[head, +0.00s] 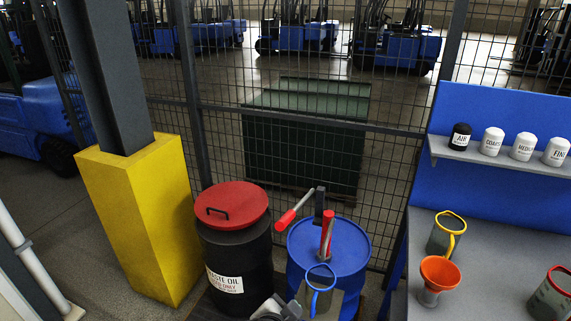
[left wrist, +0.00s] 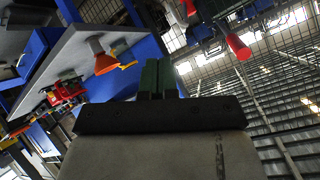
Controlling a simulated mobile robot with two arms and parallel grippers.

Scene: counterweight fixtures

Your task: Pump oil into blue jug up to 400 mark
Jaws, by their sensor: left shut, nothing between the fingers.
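The blue jug (head: 321,277) has a blue rim and handle and a grey see-through body. It stands at the front of the blue drum (head: 348,260), partly cut off below; its level and marks cannot be read. A hand pump (head: 318,205) rises from the drum, with a red-gripped lever (head: 287,221) pointing left and a red upright part (head: 327,234). In the left wrist view, my left gripper (left wrist: 158,76) is shut and empty, with dark green fingers. A red grip (left wrist: 238,47) shows apart from it at the upper right. My right gripper is not seen.
A black waste oil drum (head: 235,248) with a red lid stands left of the blue drum. A yellow post guard (head: 145,220) is further left. The bench at right holds a yellow-rimmed jug (head: 440,240), an orange funnel (head: 440,270) and a red-rimmed jug (head: 548,300). Wire fence stands behind.

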